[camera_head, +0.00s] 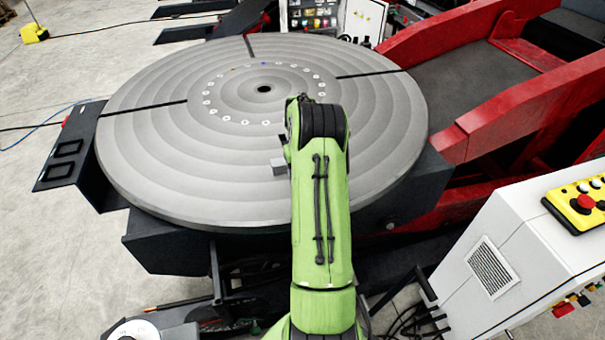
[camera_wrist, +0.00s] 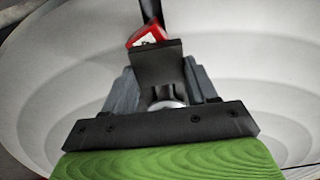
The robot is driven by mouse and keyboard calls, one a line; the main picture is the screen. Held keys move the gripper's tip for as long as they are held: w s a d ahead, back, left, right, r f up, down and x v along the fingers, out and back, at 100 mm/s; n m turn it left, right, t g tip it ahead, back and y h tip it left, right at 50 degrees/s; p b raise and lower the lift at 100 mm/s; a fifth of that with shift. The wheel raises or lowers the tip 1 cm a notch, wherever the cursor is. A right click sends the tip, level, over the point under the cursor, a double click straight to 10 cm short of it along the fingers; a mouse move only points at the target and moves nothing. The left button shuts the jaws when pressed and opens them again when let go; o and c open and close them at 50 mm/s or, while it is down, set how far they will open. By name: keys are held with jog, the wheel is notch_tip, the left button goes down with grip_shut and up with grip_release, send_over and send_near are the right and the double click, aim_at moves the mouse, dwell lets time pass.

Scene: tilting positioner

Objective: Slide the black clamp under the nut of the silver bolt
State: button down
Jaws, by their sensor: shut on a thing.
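In the wrist view, my gripper (camera_wrist: 160,82) has its two dark grey fingers closed on a black block-like piece, which I take to be the black clamp (camera_wrist: 157,66). The clamp sticks out past the fingertips over the pale round table. A red part with a whitish face (camera_wrist: 146,36) shows just beyond the clamp's far end, by a dark slot. I cannot tell whether they touch. A small silvery round surface shows between the fingers; I cannot tell what it is. The silver bolt and its nut are not clearly visible.
The large grey round table (camera_head: 150,150) has dark radial slots and a ring of small holes around its centre. A small grey block (camera_head: 279,166) shows beside my arm. Red beams (camera_head: 510,105) rise at the right, and a white control cabinet (camera_head: 500,260) stands nearer.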

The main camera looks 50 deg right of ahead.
jog(key=shift+f, duration=0.15)
grip_release()
dwell(0.6)
notch_tip(320, 180, up, 7)
jog(key=p, duration=0.4)
jog(key=shift+p, duration=0.35)
dwell(0.4)
